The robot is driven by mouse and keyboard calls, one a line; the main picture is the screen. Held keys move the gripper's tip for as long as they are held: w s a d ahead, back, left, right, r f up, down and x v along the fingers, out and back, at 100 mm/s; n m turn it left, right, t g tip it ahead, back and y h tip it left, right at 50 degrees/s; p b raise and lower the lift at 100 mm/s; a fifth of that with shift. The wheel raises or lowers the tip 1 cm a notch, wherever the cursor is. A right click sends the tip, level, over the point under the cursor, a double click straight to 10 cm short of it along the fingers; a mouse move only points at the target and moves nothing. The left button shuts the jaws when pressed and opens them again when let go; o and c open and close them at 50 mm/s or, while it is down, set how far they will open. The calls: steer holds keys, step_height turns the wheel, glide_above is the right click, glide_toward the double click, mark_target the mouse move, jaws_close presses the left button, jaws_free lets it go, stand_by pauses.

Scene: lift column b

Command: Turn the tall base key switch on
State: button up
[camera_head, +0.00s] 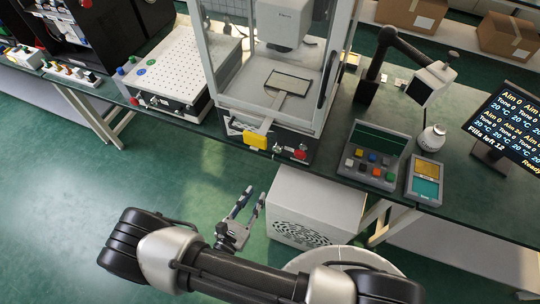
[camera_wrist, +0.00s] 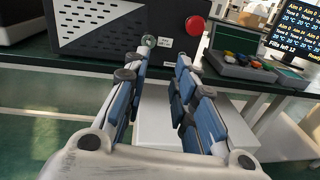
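The tall base (camera_head: 225,120) is the dark base under the tall glazed enclosure. On its front is a small round silver switch (camera_head: 277,149), seemingly the key switch, left of a red mushroom button (camera_head: 300,154). In the wrist view the round switch (camera_wrist: 149,41) shows just beyond the left fingertip, beside a small white label; how its key is turned is too small to tell. My gripper (camera_head: 254,193) is open and empty, in front of and below the base. In the wrist view its two blue-padded fingers (camera_wrist: 160,62) are apart and point toward the switch, touching nothing visible.
A white box (camera_head: 315,205) with a vent grille stands under the bench, right of my gripper. A button console (camera_head: 372,156) stands to the right. Open floor lies to the left.

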step_height(320, 180, down, 2)
steer(key=n+y, duration=0.1)
steer(key=b, duration=0.2)
glide_toward(273, 159)
steer(key=x, duration=0.9)
steer(key=shift+w+t, duration=0.35)
steer(key=shift+t, duration=0.05)
jaws_close()
